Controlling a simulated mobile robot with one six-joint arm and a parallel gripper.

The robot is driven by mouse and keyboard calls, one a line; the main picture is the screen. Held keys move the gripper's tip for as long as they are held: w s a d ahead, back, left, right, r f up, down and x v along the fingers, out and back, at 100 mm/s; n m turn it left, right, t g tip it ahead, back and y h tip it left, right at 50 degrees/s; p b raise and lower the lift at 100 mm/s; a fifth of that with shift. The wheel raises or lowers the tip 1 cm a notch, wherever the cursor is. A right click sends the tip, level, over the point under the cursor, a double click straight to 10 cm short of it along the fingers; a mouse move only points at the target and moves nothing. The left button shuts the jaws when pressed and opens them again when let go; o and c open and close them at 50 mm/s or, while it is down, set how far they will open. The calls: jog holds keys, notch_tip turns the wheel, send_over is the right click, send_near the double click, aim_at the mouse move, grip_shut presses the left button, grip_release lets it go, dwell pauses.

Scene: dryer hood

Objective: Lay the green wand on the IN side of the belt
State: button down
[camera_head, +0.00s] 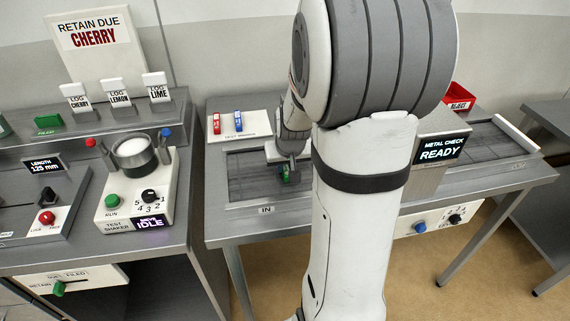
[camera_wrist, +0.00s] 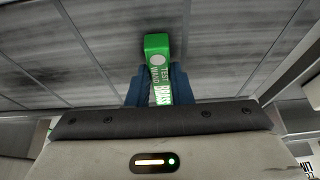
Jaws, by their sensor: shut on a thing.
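The green wand (camera_wrist: 157,46), marked "TEST WAND" and "BRASS", sits between the two dark blue fingers of my gripper (camera_wrist: 158,88) in the wrist view. My gripper is shut on it. In the head view my gripper (camera_head: 288,170) points down at the belt (camera_head: 248,180), near the IN label (camera_head: 266,209), and a bit of the green wand (camera_head: 285,178) shows at its tips. The wand is over or at the belt's surface; I cannot tell whether it touches. My arm hides part of the belt and the metal check unit (camera_head: 432,165).
A white rack holds a red wand (camera_head: 217,124) and a blue wand (camera_head: 238,121) behind the belt. The metal check screen (camera_head: 439,150) reads "READY". A red reject bin (camera_head: 458,97) stands at the back right. The test shaker (camera_head: 137,190) is on the left bench.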

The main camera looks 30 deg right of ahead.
jog(key=shift+f, duration=0.2)
jog(key=c, duration=1.3)
grip_release()
jog(key=shift+r, duration=0.1)
jog(key=shift+s+r, duration=0.1)
jog(key=shift+r, duration=0.35)
jog(key=v, duration=1.1)
jog(key=s+a+f+n+g+y, duration=0.1)
jog(key=s+a+n, duration=0.2)
jog(key=s+a, duration=1)
jog(key=shift+s+f+g, duration=0.2)
jog(key=shift+f+g, duration=0.1)
jog(key=shift+f, duration=0.05)
